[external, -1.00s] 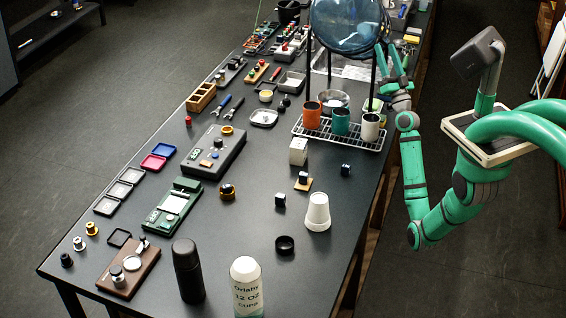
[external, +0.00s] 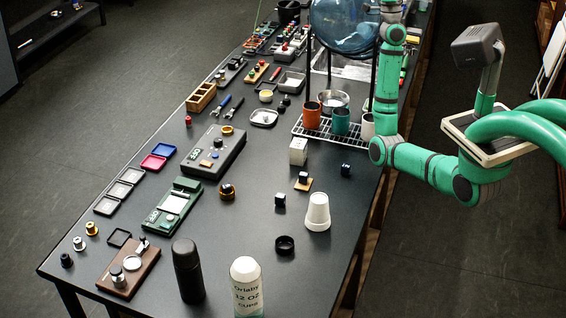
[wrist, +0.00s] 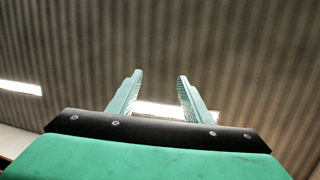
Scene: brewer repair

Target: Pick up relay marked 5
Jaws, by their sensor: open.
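Several small dark blocks stand on the table in the external view: one at the middle (external: 280,200), one on a small orange-tan tile (external: 309,187), and one bluish block (external: 346,169) near the right edge. They may be relays, but no number is legible, so I cannot tell which is marked 5. My gripper (wrist: 160,75) is open and empty in the wrist view, with its two fingers apart and pointing up at the ceiling. In the external view my arm rises beside the table's right edge, and the gripper is beyond the top of the picture.
A blue water bottle (external: 345,25) stands on a black frame, with a wire rack (external: 312,133) of cups near my arm. A white cup stack (external: 317,212), a black ring (external: 285,245) and a white box (external: 298,151) stand near the blocks. The front right tabletop is fairly open.

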